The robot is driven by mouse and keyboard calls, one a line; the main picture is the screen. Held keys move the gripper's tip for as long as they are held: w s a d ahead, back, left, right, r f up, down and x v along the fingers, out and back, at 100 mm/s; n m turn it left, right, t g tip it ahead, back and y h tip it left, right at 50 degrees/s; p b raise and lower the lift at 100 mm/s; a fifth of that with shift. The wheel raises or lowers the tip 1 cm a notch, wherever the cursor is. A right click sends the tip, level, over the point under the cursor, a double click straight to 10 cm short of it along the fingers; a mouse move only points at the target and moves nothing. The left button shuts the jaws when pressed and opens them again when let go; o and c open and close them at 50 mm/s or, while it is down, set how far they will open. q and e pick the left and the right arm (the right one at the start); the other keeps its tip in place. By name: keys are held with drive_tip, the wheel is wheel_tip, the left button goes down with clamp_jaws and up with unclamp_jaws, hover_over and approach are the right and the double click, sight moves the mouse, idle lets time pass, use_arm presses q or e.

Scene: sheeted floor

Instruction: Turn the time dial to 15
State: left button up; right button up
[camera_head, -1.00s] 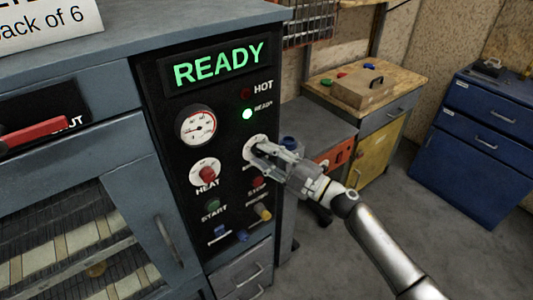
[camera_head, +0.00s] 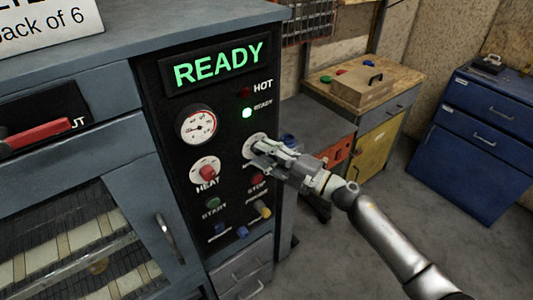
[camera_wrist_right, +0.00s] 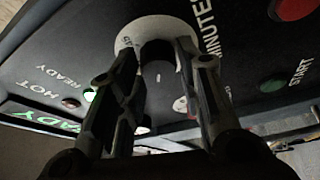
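The time dial (camera_head: 249,143) is a pale round disc on the black control panel, below the green lamp. My right gripper (camera_head: 258,149) is at this dial and partly covers it. In the right wrist view, the dial's white disc (camera_wrist_right: 125,42) has a dark knob (camera_wrist_right: 157,50) in its middle, next to the word "MINUTES". The fingers of my right gripper (camera_wrist_right: 158,58) stand on either side of the knob. I cannot tell whether they press on it. The dial's pointer and most of its numbers are hidden or too small to read. My left gripper is not in view.
The panel also has a lit READY display (camera_head: 219,64), a gauge (camera_head: 197,125), a red heat knob (camera_head: 207,172), a red stop button (camera_head: 258,180) and a green start button (camera_head: 213,203). A wooden-topped workbench (camera_head: 405,75) and a blue cabinet (camera_head: 480,135) stand behind on the right. Open floor lies between.

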drive_tip(key=shift+o, duration=1.2)
drive_tip(key=shift+d, duration=0.1)
drive_tip(key=v, duration=1.2)
